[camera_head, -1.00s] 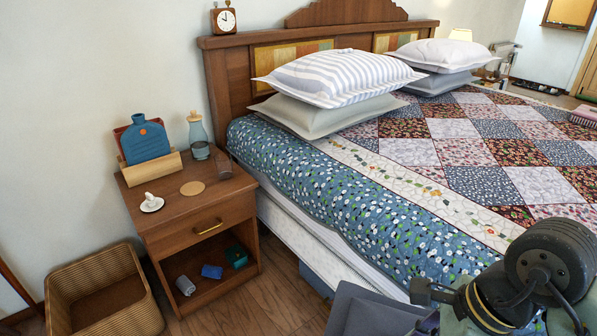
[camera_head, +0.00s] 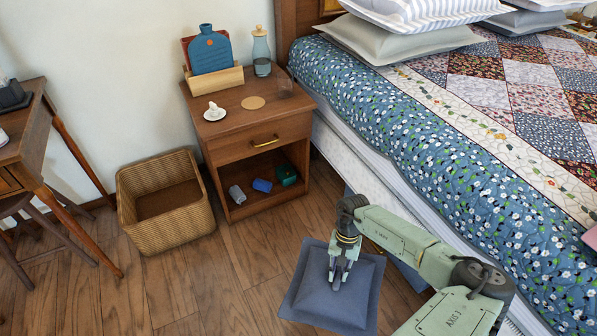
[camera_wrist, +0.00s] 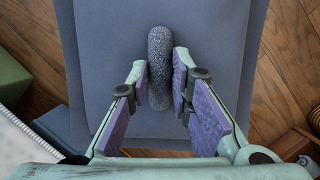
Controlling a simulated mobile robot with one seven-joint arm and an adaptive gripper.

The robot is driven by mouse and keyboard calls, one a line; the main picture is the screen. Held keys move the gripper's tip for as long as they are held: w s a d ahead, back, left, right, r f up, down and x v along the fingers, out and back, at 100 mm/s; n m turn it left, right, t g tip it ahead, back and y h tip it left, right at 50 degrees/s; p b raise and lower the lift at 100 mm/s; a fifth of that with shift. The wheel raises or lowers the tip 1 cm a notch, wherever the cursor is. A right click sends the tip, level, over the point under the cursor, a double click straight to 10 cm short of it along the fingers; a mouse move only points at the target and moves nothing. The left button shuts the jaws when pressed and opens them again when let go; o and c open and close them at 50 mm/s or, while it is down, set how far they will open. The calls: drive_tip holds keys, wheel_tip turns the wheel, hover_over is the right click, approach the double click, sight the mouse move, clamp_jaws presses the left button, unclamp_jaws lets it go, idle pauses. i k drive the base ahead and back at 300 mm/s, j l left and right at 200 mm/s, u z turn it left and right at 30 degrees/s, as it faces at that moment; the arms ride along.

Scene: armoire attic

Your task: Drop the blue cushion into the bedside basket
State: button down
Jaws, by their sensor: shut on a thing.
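The blue cushion (camera_head: 318,302) is a flat, dusty-blue square at the bottom centre of the head view, beside the bed. My gripper (camera_head: 338,278) points down at its middle. In the wrist view my gripper (camera_wrist: 161,72) is shut on a dark speckled roll (camera_wrist: 160,60) on the middle of the cushion (camera_wrist: 215,30). I cannot tell how far the cushion is above the floor. The woven wicker basket (camera_head: 178,236) stands on the floor to the left of the nightstand, open at the top. Its visible inside looks empty. The cushion is to its right and nearer.
The nightstand (camera_head: 226,149) stands between basket and bed (camera_head: 440,150), with a cup and saucer on top and small items on its shelf. A desk (camera_head: 40,150) and stool (camera_head: 40,225) stand at the left. Wooden floor (camera_head: 215,285) between basket and cushion is clear.

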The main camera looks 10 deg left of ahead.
sight(172, 206)
drive_tip(key=i+l+u, duration=0.1)
drive_tip(key=u, duration=2)
drive_tip(key=k+l, duration=0.1)
drive_tip(key=l, duration=0.4)
drive_tip(key=k+l, duration=0.1)
drive_tip(key=l, duration=0.45)
